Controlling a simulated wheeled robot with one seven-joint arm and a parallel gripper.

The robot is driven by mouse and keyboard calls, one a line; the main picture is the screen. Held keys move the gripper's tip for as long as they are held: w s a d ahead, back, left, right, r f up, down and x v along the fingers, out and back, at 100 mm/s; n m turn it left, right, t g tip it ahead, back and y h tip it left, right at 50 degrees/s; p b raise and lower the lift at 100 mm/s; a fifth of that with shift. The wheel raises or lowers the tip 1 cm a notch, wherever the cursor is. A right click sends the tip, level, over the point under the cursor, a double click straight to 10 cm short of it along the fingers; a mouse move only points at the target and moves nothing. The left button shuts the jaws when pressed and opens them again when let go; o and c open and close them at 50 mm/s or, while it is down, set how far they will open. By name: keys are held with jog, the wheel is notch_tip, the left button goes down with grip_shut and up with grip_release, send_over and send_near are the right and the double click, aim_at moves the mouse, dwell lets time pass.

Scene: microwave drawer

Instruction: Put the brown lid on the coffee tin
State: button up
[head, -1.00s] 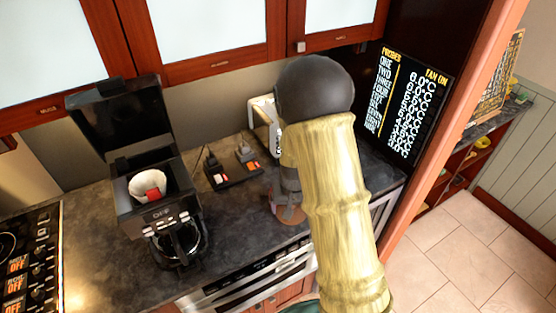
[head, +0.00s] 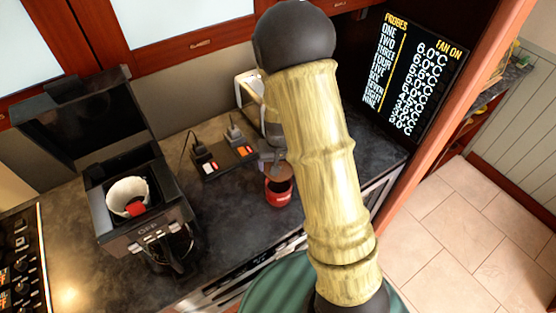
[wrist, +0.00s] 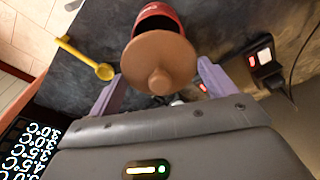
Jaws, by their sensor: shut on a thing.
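The brown lid (wrist: 158,68), a disc with a knob, sits between the fingers of my gripper (wrist: 160,90) in the wrist view, and the gripper is shut on it. The red coffee tin (wrist: 172,10) is just beyond the lid, and part of its dark opening shows past the lid's edge. In the head view the lid (head: 281,172) appears over the top of the tin (head: 279,196), with my gripper (head: 270,158) behind it. The lid is not squarely over the opening; I cannot tell whether they touch.
A yellow scoop (wrist: 85,56) lies on the dark counter beside the tin. A power strip with plugs (head: 225,160) is behind and left of the tin. A black coffee maker (head: 140,210) with its top raised stands further left. Bare counter (head: 228,215) lies between.

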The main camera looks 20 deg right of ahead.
aim_at(279, 176)
jog(key=shift+f+b, duration=2.45)
jog(key=shift+f, duration=0.5)
jog(key=shift+f, duration=0.3)
jog(key=shift+s+f+b, duration=0.25)
jog(key=shift+f+b, duration=0.05)
jog(key=shift+b, duration=0.15)
jog(key=shift+c, duration=0.4)
jog(key=o, duration=1)
jog(key=shift+c, duration=0.2)
jog(key=shift+w, duration=0.15)
jog(key=shift+r, duration=0.1)
